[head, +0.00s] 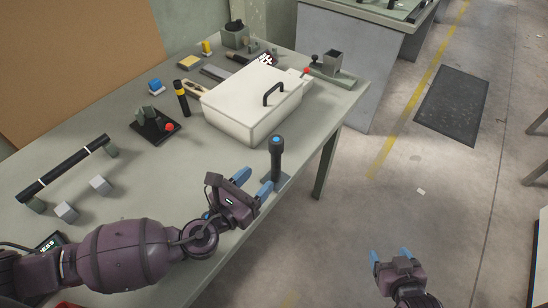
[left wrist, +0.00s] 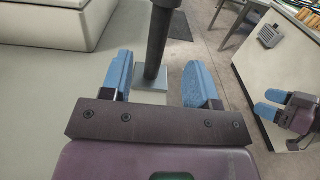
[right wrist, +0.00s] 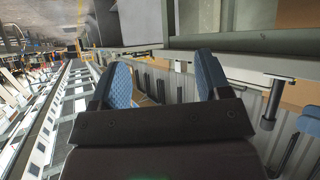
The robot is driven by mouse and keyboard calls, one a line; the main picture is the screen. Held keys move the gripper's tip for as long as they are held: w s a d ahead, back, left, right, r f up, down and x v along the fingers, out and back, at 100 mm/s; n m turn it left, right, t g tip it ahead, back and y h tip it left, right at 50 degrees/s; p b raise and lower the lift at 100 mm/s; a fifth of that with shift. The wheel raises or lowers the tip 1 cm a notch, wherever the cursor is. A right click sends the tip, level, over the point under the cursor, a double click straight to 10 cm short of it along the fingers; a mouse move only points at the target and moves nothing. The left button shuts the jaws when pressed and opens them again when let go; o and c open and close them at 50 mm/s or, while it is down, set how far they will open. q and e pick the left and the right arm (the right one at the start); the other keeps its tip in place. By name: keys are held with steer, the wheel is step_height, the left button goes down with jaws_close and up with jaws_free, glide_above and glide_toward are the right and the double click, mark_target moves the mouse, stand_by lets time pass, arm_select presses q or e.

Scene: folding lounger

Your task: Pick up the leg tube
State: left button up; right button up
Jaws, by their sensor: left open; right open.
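An upright dark tube (head: 277,160) with a blue top stands on a small grey base plate (head: 283,181) near the table's front edge. It is the likely leg tube. My left gripper (head: 252,184) is open just left of it, fingers pointing at it. In the left wrist view the tube (left wrist: 161,38) rises ahead, lined up between the two blue fingers (left wrist: 158,78), with no visible contact. Another long dark tube (head: 65,168) lies across grey blocks at the table's left. My right gripper (head: 391,256) is open and empty, off the table over the floor.
A white lidded box (head: 245,112) with a black handle sits behind the upright tube.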

mark_target(273, 163)
arm_select(q)
steer(key=x, duration=0.3)
steer(key=shift+w+d, duration=0.2)
steer(key=shift+d, duration=0.1)
steer(key=shift+w+d, duration=0.15)
steer(key=shift+w, duration=0.1)
steer(key=shift+x, duration=2.8)
steer(key=shift+w+r, duration=0.1)
arm_select(e)
steer(key=shift+w+r, duration=0.1)
steer(key=shift+r, duration=0.25)
arm_select(q)
jaws_close()
arm_select(e)
steer(key=shift+s+d+f, duration=0.15)
steer(key=shift+s+f, duration=0.25)
steer(key=shift+s, duration=0.15)
